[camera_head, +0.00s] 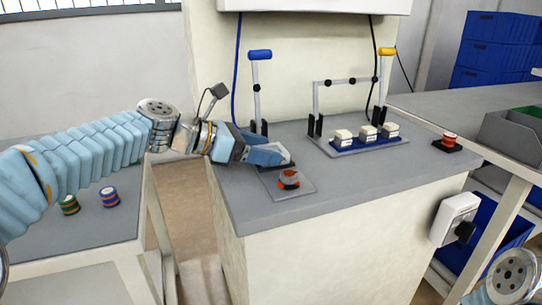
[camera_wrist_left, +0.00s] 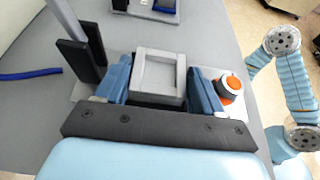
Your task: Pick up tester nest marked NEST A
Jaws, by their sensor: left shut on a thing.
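A light grey square nest (camera_wrist_left: 158,72) with a raised rim and a shallow recess sits between the blue fingers of my left gripper (camera_wrist_left: 158,88). In the left wrist view one finger is on each side of it, and the gripper is shut on it. In the head view my left gripper (camera_head: 268,155) is low over the counter, beside the blue-handled lever, and its fingers hide most of the nest. I cannot read any marking on the nest. My right gripper is out of view.
An orange and white round piece (camera_head: 289,180) is on a grey plate close to the gripper. A blue-handled lever (camera_head: 257,90) stands behind it. A yellow-handled lever (camera_head: 385,80) and several white blocks on a blue tray (camera_head: 369,143) are further right. The counter's front (camera_head: 350,185) is clear.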

